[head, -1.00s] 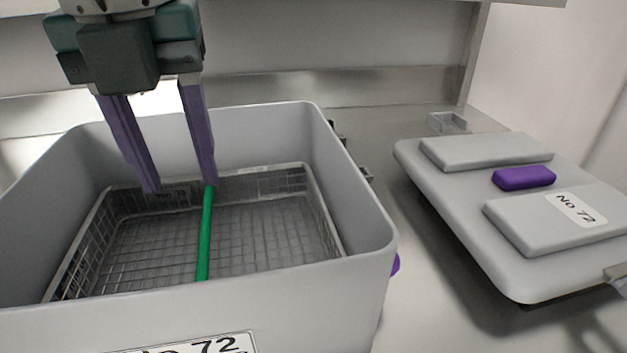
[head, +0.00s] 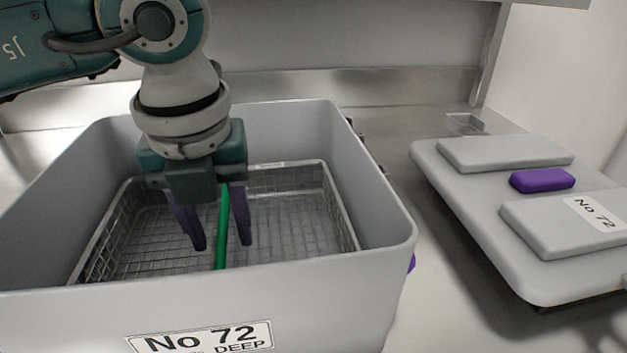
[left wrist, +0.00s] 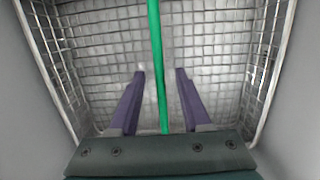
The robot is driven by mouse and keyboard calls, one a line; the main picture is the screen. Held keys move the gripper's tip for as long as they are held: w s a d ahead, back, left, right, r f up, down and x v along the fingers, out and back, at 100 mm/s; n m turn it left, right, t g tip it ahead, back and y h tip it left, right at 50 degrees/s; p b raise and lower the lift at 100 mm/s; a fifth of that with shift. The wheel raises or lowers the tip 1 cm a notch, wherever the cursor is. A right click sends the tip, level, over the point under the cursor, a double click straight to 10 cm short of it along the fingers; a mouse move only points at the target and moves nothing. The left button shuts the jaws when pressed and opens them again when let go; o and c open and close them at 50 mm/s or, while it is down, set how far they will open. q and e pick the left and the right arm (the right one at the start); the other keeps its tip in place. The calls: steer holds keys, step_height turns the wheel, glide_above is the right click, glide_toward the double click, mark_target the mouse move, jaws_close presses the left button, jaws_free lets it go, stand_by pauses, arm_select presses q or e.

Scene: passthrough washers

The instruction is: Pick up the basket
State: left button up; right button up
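The wire mesh basket (head: 300,215) sits inside a deep grey bin (head: 390,215) labelled "No 72 DEEP". A green bar (head: 221,245), the basket's handle, runs across its middle. My left gripper (head: 223,246) is inside the bin, pointing down, with its purple fingers open on either side of the green bar. The left wrist view shows the bar (left wrist: 155,50) between the two separated fingertips (left wrist: 160,72), with a gap on both sides. The basket's mesh (left wrist: 215,50) spreads below the fingers. My right gripper is not in view.
A grey lid (head: 470,215) with a purple handle (head: 542,180) and a "No 72" label lies on the metal counter at the right. A small clear tray (head: 465,123) stands behind it. The bin walls surround my gripper closely.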

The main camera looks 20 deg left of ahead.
arm_select(q)
jaws_close()
stand_by(1.2)
